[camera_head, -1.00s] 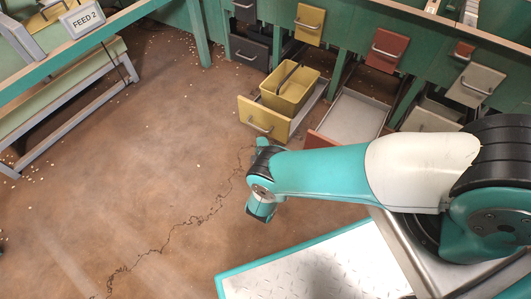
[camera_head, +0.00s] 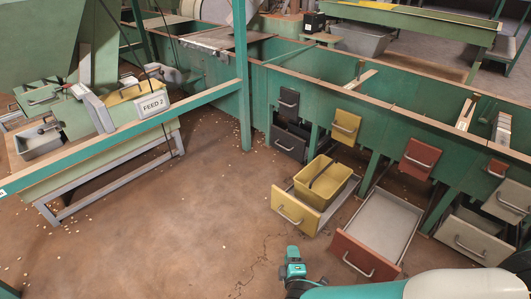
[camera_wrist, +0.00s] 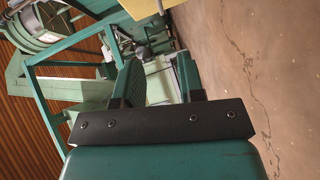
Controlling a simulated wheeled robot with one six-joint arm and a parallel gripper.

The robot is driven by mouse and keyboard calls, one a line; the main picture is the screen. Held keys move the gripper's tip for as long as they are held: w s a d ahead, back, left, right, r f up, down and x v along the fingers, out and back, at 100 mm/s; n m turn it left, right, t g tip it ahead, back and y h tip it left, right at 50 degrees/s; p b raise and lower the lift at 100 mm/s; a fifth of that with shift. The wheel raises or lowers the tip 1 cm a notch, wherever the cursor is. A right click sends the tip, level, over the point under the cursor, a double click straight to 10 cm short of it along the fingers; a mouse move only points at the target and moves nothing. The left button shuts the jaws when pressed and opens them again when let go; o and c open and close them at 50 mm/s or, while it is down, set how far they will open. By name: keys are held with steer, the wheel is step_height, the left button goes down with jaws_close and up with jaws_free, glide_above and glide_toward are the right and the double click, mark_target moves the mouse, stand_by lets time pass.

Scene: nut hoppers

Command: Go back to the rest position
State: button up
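My gripper (camera_head: 292,258) is at the bottom of the head view, over bare floor in front of the open drawers. Only part of my teal and white arm shows there. In the wrist view my gripper (camera_wrist: 158,75) has its two dark green fingers apart, with nothing between them. Past the fingers, that view shows green framework and brown floor.
An open yellow drawer (camera_head: 295,212) holds a yellow bin (camera_head: 343,185). An empty red-fronted drawer (camera_head: 362,255) is pulled out beside it. The FEED 2 bench (camera_head: 110,152) stands at left. The floor (camera_head: 170,225) between is mostly clear, with scattered small bits.

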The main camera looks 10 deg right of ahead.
steer(key=w+a+r+m+g+h, duration=0.3)
steer(key=w+a+r+m, duration=0.15)
steer(key=w+r, duration=0.3)
steer(key=w+a+r+m+g+y+p, duration=0.1)
steer(key=w+r+m+g, duration=0.2)
steer(key=r, duration=0.8)
steer(key=w+r+m+g+y+p, duration=0.1)
steer(key=r+m+g, duration=0.25)
steer(key=r, duration=0.65)
steer(key=s+r+g+y, duration=0.1)
steer(key=s+r+g, duration=0.15)
steer(key=r, duration=0.35)
steer(key=s+r+g+y, duration=0.1)
steer(key=s+r, duration=0.2)
steer(key=r, duration=0.4)
steer(key=s+d+r+n+g+y+p, duration=0.1)
steer(key=s+r+y, duration=0.1)
steer(key=s+r, duration=0.55)
steer(key=s+d+r+n+g+y+p, duration=0.15)
steer(key=s+r, duration=0.35)
steer(key=s, duration=0.6)
steer(key=s+d+r+n+g+y, duration=0.1)
steer(key=s+d+r+y, duration=0.1)
steer(key=s+r, duration=0.55)
step_height(320, 180, up, 35)
steer(key=s+p, duration=0.1)
steer(key=p, duration=3.6)
steer(key=shift+a+r+m, duration=0.2)
steer(key=shift+m, duration=0.15)
